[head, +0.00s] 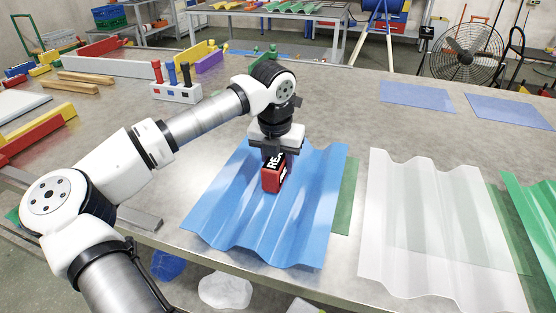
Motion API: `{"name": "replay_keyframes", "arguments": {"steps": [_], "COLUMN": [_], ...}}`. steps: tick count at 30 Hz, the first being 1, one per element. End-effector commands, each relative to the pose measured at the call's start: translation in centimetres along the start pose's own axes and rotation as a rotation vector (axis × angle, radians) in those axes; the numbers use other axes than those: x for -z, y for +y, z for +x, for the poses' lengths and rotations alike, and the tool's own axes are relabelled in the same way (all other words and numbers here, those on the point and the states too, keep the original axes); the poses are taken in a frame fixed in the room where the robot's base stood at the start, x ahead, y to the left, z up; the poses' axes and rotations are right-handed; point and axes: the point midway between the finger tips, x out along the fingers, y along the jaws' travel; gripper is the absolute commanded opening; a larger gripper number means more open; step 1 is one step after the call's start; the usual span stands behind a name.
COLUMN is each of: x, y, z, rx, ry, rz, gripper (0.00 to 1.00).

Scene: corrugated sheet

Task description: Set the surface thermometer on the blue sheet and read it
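The blue corrugated sheet (230,210) lies on the metal table at the middle front. A red and black block-shaped device with white letters (273,179), which looks like the surface thermometer, is over the blue sheet, directly below my gripper (275,155). Its top is between the fingers. It appears upright, with its lower end at or very close to the sheet; I cannot tell whether it touches. Any display is too small to read. The fingers are partly hidden, and whether they press on the device does not show.
A clear corrugated sheet (420,220) lies to the right, with a green sheet (535,205) beyond it. A rack of coloured-handled tools (177,92) stands behind my arm. Flat blue mats (417,96) lie at the back right. The table between the rack and mats is mostly clear.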

Motion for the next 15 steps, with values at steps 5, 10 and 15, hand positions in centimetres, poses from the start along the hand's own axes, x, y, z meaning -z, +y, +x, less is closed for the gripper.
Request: {"name": "replay_keyframes", "arguments": {"steps": [5, 10, 15], "x": [-0.02, -0.01, 0.02], "y": [-0.01, -0.01, -0.01], "z": [-0.1, -0.01, 0.21], "rx": [0.0, 0.0, 0.0], "ry": [-0.001, -0.001, -0.001], "rz": [0.0, 0.0, 0.0], "gripper": [0.08, 0.08, 0.08]}}
